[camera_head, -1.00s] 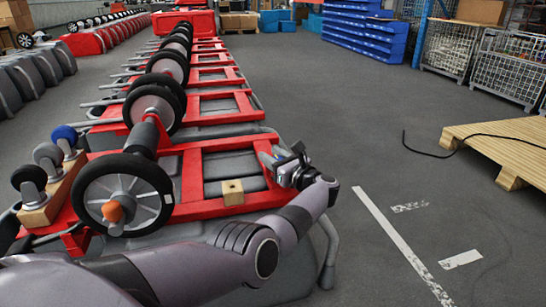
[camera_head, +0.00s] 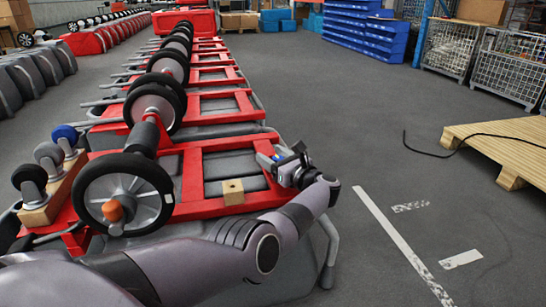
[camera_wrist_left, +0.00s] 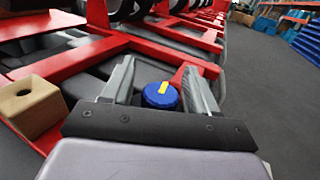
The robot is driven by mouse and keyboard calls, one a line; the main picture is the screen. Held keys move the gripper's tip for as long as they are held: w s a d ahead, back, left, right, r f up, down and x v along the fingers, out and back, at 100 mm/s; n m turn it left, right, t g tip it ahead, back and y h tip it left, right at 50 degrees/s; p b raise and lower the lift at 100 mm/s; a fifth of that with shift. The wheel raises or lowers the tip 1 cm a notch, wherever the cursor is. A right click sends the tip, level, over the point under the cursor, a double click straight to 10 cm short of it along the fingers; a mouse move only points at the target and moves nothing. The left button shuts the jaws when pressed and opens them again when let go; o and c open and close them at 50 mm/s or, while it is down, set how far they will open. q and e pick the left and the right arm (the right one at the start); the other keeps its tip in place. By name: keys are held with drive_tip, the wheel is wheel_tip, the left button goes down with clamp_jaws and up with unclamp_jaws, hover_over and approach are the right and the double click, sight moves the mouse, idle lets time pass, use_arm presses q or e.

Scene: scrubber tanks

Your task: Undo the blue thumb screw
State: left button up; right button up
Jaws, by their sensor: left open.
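The blue thumb screw (camera_wrist_left: 161,95) shows in the left wrist view as a round blue knob with a yellow bar on top. It sits by the red frame (camera_wrist_left: 115,42), between the two fingers of my left gripper (camera_wrist_left: 163,84). The fingers are spread, with a finger on each side of the knob. I cannot tell whether either finger touches it. In the head view my left gripper (camera_head: 272,160) is at the right edge of the nearest red frame (camera_head: 190,182), and the knob is hard to make out there. My right gripper is not in view.
A wooden block with a hole (camera_head: 233,191) sits on the frame left of the gripper and also shows in the wrist view (camera_wrist_left: 31,106). A black wheel (camera_head: 122,194) and knobs on a wooden block (camera_head: 50,195) lie further left.

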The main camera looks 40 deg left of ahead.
use_arm(q)
drive_tip(key=p+v, duration=0.1)
drive_tip(key=v, duration=0.5)
drive_tip(key=shift+s+d, duration=0.15)
drive_tip(key=shift+d, duration=0.35)
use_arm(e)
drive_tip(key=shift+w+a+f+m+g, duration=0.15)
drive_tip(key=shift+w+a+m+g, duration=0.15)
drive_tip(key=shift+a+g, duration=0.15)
